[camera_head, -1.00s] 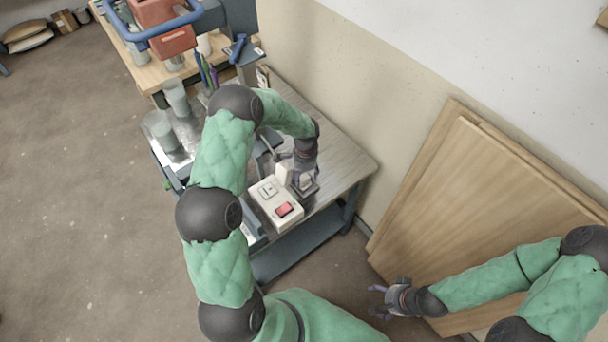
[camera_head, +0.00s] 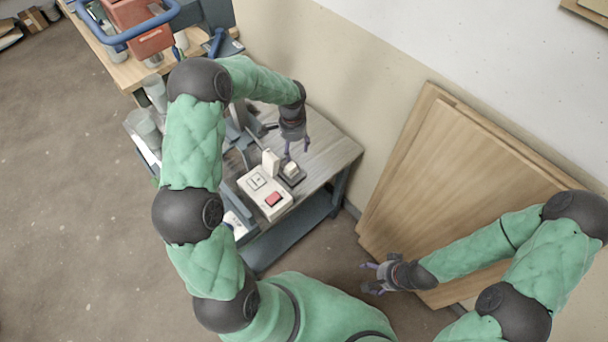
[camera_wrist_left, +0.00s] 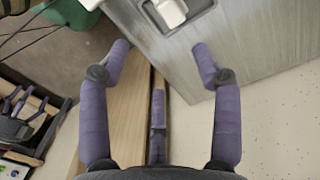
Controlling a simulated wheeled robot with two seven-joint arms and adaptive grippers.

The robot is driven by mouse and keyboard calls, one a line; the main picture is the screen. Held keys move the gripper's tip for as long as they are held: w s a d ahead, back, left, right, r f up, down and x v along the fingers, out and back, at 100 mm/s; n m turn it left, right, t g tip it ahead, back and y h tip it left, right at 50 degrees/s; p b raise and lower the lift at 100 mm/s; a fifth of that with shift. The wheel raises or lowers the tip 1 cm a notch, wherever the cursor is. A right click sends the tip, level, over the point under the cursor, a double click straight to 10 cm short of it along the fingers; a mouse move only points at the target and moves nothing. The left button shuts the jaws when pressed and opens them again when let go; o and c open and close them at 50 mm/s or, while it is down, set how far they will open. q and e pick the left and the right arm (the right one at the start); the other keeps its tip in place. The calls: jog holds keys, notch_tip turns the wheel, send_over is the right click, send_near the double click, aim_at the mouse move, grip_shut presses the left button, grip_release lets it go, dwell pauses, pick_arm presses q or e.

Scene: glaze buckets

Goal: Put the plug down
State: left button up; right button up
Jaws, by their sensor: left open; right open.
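The plug (camera_head: 291,170) is a small white block sitting in a dark shallow holder (camera_head: 296,180) on the grey table, beside a white switch box (camera_head: 252,199). In the left wrist view the plug (camera_wrist_left: 171,10) shows at the top edge, partly cut off, inside the dark holder (camera_wrist_left: 199,8). My left gripper (camera_head: 297,149) is open and empty, above the table and behind the plug, apart from it. My right gripper (camera_head: 371,278) is open and empty, low at the right, away from the table.
The switch box has a red button (camera_head: 274,199) and a white upright piece (camera_head: 270,161) by it. Clear cups (camera_head: 146,125) stand at the table's left. Wooden boards (camera_head: 455,190) lean on the wall at right. The table's far right part (camera_head: 335,150) is bare.

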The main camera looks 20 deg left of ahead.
pick_arm(q)
jog(key=s+d+f+n+h, duration=0.3)
jog(key=s+d+f+n, duration=0.1)
jog(key=s+d+f, duration=0.75)
jog(key=s+d+f+n, duration=0.2)
jog(key=s+d, duration=0.2)
jog(key=s, duration=0.2)
jog(key=s+d+f+n, duration=0.2)
jog(key=s+d, duration=0.2)
jog(key=s, duration=0.2)
jog(key=shift+d+n+t+h, duration=0.2)
jog(key=shift+n+t+h, duration=0.1)
jog(key=shift+t+h, duration=0.1)
